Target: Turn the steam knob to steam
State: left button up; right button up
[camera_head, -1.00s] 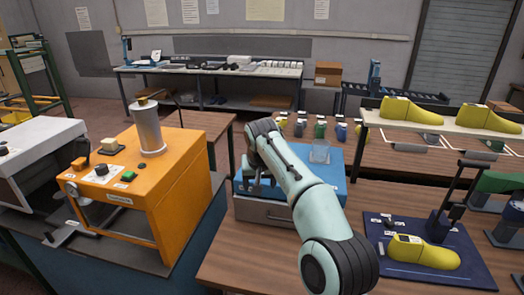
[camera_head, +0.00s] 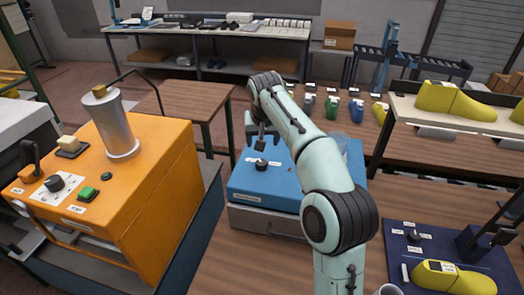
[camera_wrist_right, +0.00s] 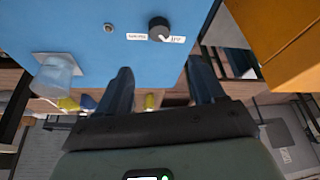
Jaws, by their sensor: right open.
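A black knob (camera_head: 261,165) stands on the top of a blue box (camera_head: 243,182), with small white labels beside it. In the right wrist view the knob (camera_wrist_right: 158,27) sits between two white labels, too small to read surely. My right gripper (camera_head: 262,142) is above the blue box, close over the knob and apart from it. In the wrist view its two dark fingers (camera_wrist_right: 160,78) are spread with nothing between them, and the knob lies beyond their tips. My left gripper is not in view.
An orange machine (camera_head: 160,195) with a metal cylinder (camera_head: 116,125) stands at left. A clear cup (camera_wrist_right: 56,75) is on the blue box. A dark blue board (camera_head: 420,235) with a yellow shoe last (camera_head: 452,279) lies at right.

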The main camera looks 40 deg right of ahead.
aim_at(261, 161)
jog(key=x, duration=1.3)
jog(key=c, duration=1.1)
